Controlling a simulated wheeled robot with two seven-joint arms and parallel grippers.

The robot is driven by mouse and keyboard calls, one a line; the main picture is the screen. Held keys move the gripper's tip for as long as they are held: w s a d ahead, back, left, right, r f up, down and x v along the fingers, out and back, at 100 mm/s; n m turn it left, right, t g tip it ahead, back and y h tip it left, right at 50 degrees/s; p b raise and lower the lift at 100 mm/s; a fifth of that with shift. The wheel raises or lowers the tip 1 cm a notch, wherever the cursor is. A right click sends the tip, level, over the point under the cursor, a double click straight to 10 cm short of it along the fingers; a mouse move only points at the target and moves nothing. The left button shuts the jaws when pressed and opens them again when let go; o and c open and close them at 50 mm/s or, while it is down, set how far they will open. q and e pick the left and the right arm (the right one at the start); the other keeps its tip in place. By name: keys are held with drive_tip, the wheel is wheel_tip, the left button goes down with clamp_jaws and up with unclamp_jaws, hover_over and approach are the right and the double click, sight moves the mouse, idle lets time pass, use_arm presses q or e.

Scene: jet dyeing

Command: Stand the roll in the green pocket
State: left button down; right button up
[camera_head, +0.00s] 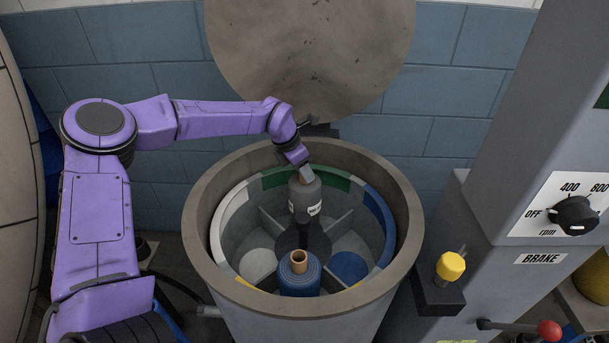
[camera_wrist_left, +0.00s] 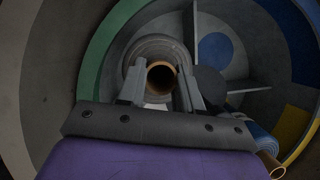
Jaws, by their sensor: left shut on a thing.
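A dark grey roll (camera_head: 305,198) with a white label is held upright inside the round drum, in front of the green band (camera_head: 330,182) at the back wall. My left gripper (camera_head: 305,172) is shut on its top end. In the left wrist view the fingers (camera_wrist_left: 160,88) stand on either side of the roll's tan core, and the grey roll (camera_wrist_left: 150,48) surrounds it. The green band (camera_wrist_left: 92,75) curves past on the left there. The roll's lower end is against a dark background, so I cannot tell whether it touches the pocket floor. My right gripper is out of view.
A blue roll (camera_head: 299,276) with a tan core stands in the front of the drum (camera_head: 200,235). Dividers split the drum into pockets, with white (camera_head: 232,215), blue (camera_head: 378,215) and yellow bands. A lid stands behind; a grey machine (camera_head: 500,170) with a knob is right.

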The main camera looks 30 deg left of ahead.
use_arm(q)
drive_tip(key=shift+f, duration=0.4)
drive_tip(key=shift+f, duration=0.15)
drive_tip(key=c, duration=0.8)
unclamp_jaws()
drive_tip(key=shift+o, duration=0.2)
drive_tip(key=shift+r, duration=0.25)
drive_tip(key=v, duration=1.2)
